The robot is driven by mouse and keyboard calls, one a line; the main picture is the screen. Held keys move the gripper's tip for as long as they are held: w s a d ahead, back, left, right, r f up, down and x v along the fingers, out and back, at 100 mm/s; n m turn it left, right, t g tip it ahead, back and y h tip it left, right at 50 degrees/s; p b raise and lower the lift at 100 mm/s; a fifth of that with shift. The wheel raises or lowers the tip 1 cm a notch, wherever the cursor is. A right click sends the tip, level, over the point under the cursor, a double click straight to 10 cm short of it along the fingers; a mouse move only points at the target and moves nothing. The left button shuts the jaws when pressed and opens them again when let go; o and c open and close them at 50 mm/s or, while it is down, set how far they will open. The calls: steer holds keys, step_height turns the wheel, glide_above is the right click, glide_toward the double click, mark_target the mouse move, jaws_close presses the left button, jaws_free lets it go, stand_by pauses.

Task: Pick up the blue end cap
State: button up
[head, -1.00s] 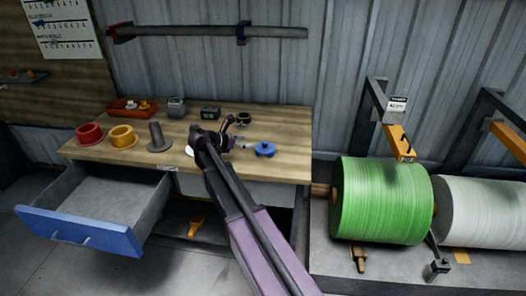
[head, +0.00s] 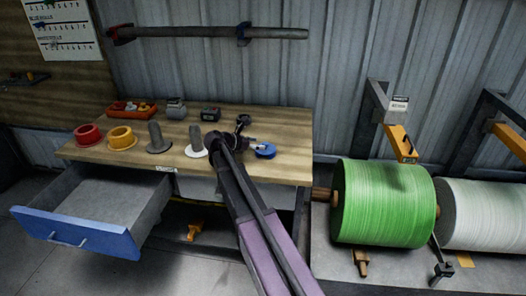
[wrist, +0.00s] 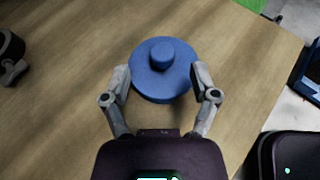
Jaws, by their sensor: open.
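The blue end cap (head: 265,151) lies on the right part of the wooden workbench, near its front right corner. In the wrist view the blue end cap (wrist: 161,69) is a round disc with a raised knob in its middle. My gripper (wrist: 160,82) is open, with one finger on each side of the cap's near part. The cap's far part extends beyond the fingertips. I cannot tell whether the fingers touch it. In the head view my gripper (head: 254,146) shows just left of the cap, partly hidden by my arm.
Other end caps stand to the left on the bench (head: 290,168): red (head: 88,135), yellow (head: 121,138), dark grey (head: 158,138) and a grey one with a white base (head: 196,142). A blue-fronted drawer (head: 78,232) is pulled open. A green roll (head: 383,203) stands right of the bench.

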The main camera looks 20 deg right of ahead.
mark_target(265, 143)
steer(key=shift+b+x, duration=0.65)
steer(key=shift+x, duration=1.45)
steer(key=shift+a, duration=0.1)
jaws_close()
